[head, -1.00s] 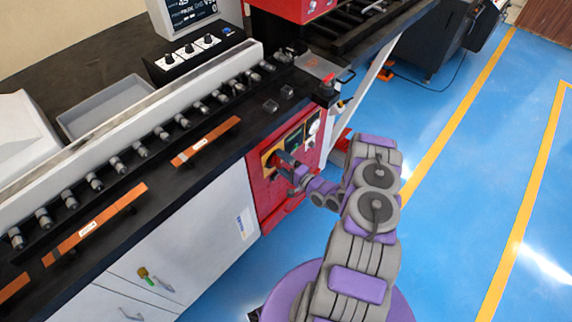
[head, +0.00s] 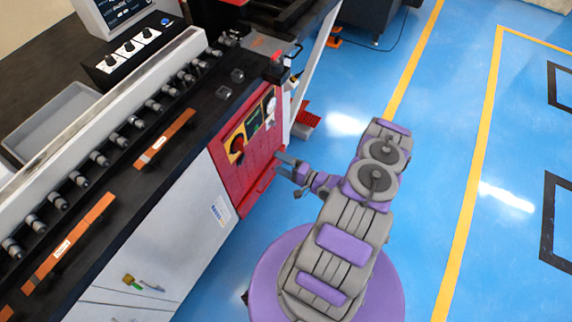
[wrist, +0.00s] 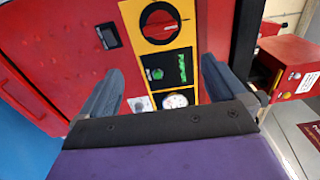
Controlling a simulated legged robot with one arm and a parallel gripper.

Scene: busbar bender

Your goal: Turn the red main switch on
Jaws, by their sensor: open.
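The red main switch (head: 237,146) is a round red knob on a yellow plate on the red cabinet front (head: 232,183). In the wrist view the switch (wrist: 160,22) sits at the top middle, its handle lying roughly crosswise in the picture, inside a dark ring. My gripper (head: 279,163) is in front of the red panel, to the right of and a little below the switch in the head view, apart from it. In the wrist view my gripper (wrist: 158,78) is open and empty, its two fingers framing the lower part of the yellow plate.
Below the switch in the wrist view are a dark green-marked panel (wrist: 167,68) and a round white gauge (wrist: 175,101). A red box (wrist: 290,68) stands out at the right. The black bench top (head: 190,130) overhangs the cabinet.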

